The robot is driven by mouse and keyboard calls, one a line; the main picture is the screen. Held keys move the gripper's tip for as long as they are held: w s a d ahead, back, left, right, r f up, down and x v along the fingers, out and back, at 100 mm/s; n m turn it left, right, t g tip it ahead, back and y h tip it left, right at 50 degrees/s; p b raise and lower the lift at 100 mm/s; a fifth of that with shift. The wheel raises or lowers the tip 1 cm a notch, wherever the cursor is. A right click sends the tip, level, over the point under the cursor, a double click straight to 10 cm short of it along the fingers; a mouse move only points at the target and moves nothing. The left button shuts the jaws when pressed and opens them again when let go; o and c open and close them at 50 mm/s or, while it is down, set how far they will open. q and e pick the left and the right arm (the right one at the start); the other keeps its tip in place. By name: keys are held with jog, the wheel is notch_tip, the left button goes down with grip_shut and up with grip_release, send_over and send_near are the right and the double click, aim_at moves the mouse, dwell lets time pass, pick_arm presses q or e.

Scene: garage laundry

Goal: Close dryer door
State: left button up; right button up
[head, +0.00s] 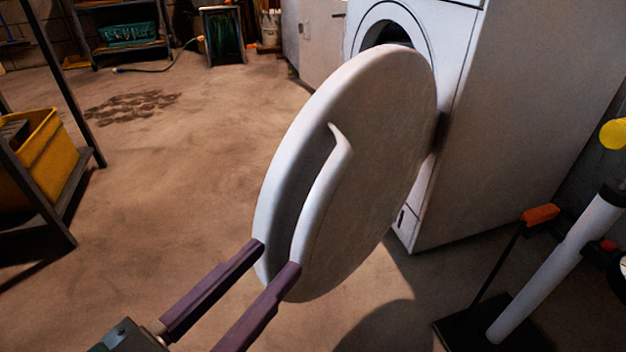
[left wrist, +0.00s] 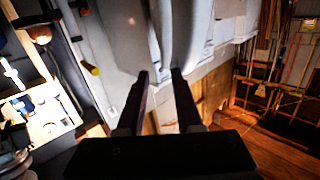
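The round white dryer door (head: 385,150) stands swung open in the head view, with a long curved handle on its face. The white dryer (head: 530,110) is behind it, and its round opening (head: 392,32) is partly hidden by the door. My left gripper (head: 278,258) is open at the door's lower left rim, one purple finger to each side of the rim and handle area. In the left wrist view the fingers (left wrist: 161,75) are apart, with the white door edge (left wrist: 172,40) just beyond or between their tips. I cannot tell whether they touch it. My right gripper is out of view.
A black-based stand with a white pole (head: 560,262) is at the lower right, near the dryer. A shelf with a yellow bin (head: 48,160) is at the left. The concrete floor (head: 190,150) between is clear.

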pick_arm(q)
jog(key=b, duration=0.3)
send_near(306, 233)
jog(key=w, duration=0.1)
jog(key=shift+t, duration=0.4)
jog(key=b+x, duration=0.1)
jog(key=x, duration=0.2)
jog(key=b+x, duration=0.1)
jog(key=x, duration=0.2)
jog(key=b+x, duration=0.1)
jog(key=x, duration=0.2)
jog(key=shift+s+d+f, duration=0.15)
jog(key=shift+d+f, duration=0.2)
jog(key=shift+d, duration=0.05)
jog(key=shift+w+d+r+b, duration=0.1)
jog(key=shift+w+d+b, duration=0.15)
jog(key=shift+w+b, duration=0.15)
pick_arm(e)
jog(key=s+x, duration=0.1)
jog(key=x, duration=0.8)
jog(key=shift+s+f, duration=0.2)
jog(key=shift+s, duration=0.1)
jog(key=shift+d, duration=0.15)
pick_arm(q)
grip_shut()
